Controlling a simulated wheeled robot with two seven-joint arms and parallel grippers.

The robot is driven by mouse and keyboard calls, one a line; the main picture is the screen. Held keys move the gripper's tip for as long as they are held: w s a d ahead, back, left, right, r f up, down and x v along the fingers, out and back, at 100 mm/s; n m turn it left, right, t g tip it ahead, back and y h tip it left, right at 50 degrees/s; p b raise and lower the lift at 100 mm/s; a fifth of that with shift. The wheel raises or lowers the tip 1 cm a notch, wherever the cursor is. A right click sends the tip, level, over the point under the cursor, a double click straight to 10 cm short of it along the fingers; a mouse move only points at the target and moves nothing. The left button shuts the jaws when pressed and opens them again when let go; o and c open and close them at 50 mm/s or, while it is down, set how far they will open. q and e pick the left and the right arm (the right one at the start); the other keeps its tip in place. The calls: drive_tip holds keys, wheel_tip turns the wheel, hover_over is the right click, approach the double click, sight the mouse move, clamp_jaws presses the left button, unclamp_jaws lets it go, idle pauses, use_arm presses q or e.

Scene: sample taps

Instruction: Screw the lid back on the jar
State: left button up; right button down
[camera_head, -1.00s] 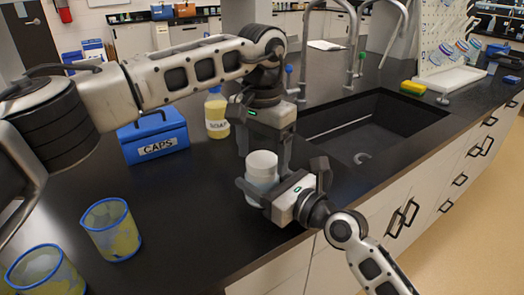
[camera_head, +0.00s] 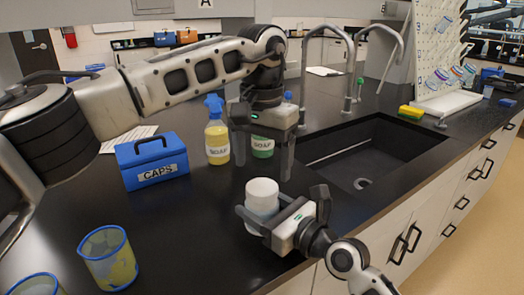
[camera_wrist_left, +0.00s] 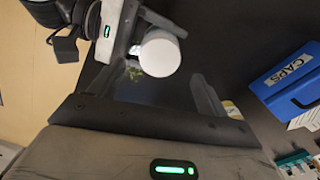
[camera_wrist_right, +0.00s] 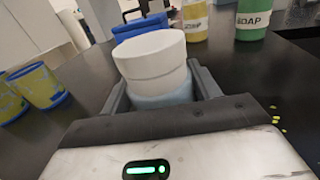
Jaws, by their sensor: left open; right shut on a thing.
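A clear jar (camera_head: 261,207) with a white lid (camera_head: 262,188) on its mouth stands upright in my right gripper (camera_head: 262,214), which is shut around the jar's body. In the right wrist view the lid (camera_wrist_right: 150,55) sits level on the jar (camera_wrist_right: 165,98); I cannot tell how tightly it is screwed. In the left wrist view the lid (camera_wrist_left: 161,53) shows round from above, with the jar mostly hidden under it. My left gripper (camera_head: 262,164) is open and empty above the lid, fingers pointing down, apart from it.
A blue CAPS box (camera_head: 152,160), a yellow soap bottle (camera_head: 217,142) and a green soap bottle (camera_head: 263,147) stand behind. Blue-rimmed yellow cups (camera_head: 108,258) are at the front left. The sink (camera_head: 365,150) lies to the right. The counter between box and jar is clear.

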use_arm(q)
drive_tip(key=n, duration=0.6)
drive_tip(key=shift+r+n, duration=0.25)
drive_tip(key=shift+n, duration=0.15)
drive_tip(key=n, duration=0.4)
drive_tip(key=shift+r+n, duration=0.15)
drive_tip(key=shift+n, duration=0.25)
drive_tip(key=n, duration=0.7)
drive_tip(key=shift+r, duration=0.25)
drive_tip(key=n, duration=0.5)
drive_tip(key=shift+r+n, duration=0.2)
drive_tip(key=shift+n, duration=0.1)
drive_tip(key=n, duration=0.7)
drive_tip(key=shift+r+n, duration=0.2)
drive_tip(key=shift+n, duration=0.1)
drive_tip(key=n, duration=0.5)
drive_tip(key=shift+r, duration=0.2)
drive_tip(key=n, duration=0.7)
drive_tip(key=shift+r, duration=0.2)
drive_tip(key=n, duration=0.5)
drive_tip(key=shift+r, duration=0.15)
